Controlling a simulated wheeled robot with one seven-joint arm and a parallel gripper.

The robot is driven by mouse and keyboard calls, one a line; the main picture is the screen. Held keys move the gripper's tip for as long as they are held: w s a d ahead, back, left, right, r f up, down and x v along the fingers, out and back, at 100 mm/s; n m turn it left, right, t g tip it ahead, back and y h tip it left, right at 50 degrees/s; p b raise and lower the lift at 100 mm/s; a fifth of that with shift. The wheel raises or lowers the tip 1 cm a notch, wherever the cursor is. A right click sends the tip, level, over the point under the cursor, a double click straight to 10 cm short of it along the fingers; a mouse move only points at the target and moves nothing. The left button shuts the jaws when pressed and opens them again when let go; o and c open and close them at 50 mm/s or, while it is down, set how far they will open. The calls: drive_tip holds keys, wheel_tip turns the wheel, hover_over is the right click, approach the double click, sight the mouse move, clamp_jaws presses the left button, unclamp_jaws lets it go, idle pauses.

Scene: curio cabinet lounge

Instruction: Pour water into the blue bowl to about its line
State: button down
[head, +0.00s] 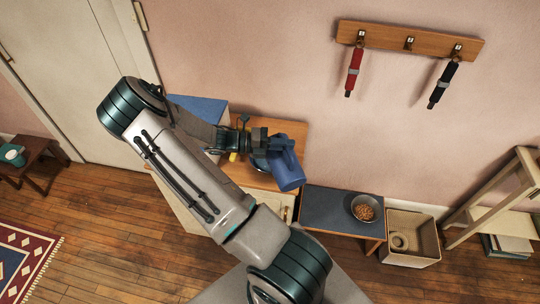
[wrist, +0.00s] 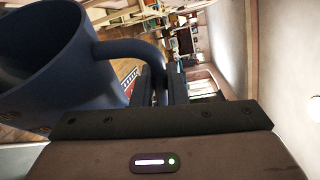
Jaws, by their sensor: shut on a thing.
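My gripper (head: 262,143) is shut on the handle of a blue jug (head: 286,170), above the wooden cabinet top (head: 291,130). The jug looks tipped over; its exact angle is unclear. In the wrist view the jug (wrist: 50,85) fills the left side, its handle between my fingers (wrist: 165,85), its mouth dark inside. No water or stream can be made out. A small blue rounded edge (head: 260,164) shows just left of the jug, low on the cabinet top. It may be the blue bowl, mostly hidden by jug and gripper; its line cannot be seen.
A small yellow thing (head: 233,157) lies behind my arm. To the right are a low dark-topped bench (head: 325,208) with a grey bowl of brown pellets (head: 365,207), and a beige bin (head: 410,247). A wall rack (head: 385,38) holds red and black hanging items.

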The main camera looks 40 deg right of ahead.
drive_tip(key=shift+s+a+f+m+t, duration=0.2)
drive_tip(key=shift+s+f+m, duration=0.2)
drive_tip(key=shift+s+m, duration=0.25)
drive_tip(key=shift+s+a+f+m+t, duration=0.1)
drive_tip(key=shift+s+a+f+m, duration=0.1)
drive_tip(key=shift+s+f+m, duration=0.4)
drive_tip(key=shift+s+r, duration=0.1)
drive_tip(key=shift+r, duration=0.05)
